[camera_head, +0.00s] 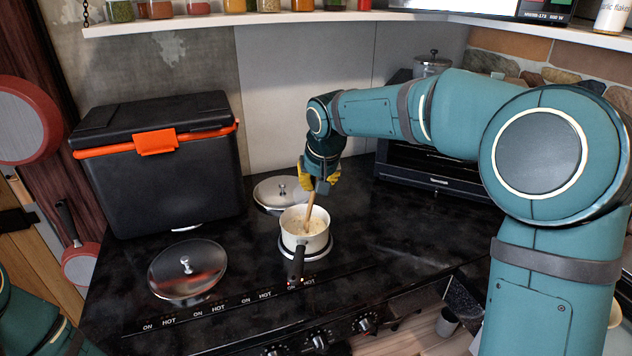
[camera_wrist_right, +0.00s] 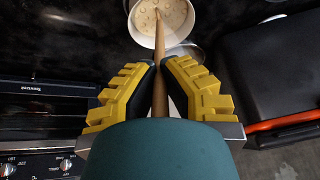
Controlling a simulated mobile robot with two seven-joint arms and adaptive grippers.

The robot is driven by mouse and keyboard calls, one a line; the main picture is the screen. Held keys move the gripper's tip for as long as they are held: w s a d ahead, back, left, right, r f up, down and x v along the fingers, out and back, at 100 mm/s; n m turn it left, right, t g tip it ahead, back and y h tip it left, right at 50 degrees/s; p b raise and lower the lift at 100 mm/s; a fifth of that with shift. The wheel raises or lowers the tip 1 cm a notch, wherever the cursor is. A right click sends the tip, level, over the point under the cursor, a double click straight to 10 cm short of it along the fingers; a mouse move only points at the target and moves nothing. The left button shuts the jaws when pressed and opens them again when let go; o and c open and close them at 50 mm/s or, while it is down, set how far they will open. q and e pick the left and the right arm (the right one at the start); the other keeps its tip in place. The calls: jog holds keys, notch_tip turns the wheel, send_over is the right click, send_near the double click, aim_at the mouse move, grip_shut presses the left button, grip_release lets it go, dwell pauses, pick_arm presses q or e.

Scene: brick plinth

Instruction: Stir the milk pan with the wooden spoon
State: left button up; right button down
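The milk pan (camera_head: 293,239) is a small white pot on the dark stove, with its black handle pointing toward the front edge. It holds a pale, speckled liquid, which also shows in the right wrist view (camera_wrist_right: 176,20). The wooden spoon (camera_head: 309,213) stands tilted in the pan, its lower end in the liquid. My right gripper (camera_head: 319,178) is above the pan, its yellow fingers shut on the spoon's handle (camera_wrist_right: 159,55). The spoon's bowl is hidden in the liquid. My left arm shows at the lower left, but its gripper is out of view.
A steel lid (camera_head: 187,270) lies left of the pan and another lid (camera_head: 280,190) lies behind it. A black cooler box (camera_head: 165,175) with an orange latch stands at the back left. A black oven (camera_head: 430,165) stands at the back right. The stovetop right of the pan is clear.

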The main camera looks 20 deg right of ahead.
jog(key=shift+r+p, duration=2.3)
jog(key=shift+r, duration=0.95)
notch_tip(320, 180, up, 5)
jog(key=p, duration=0.4)
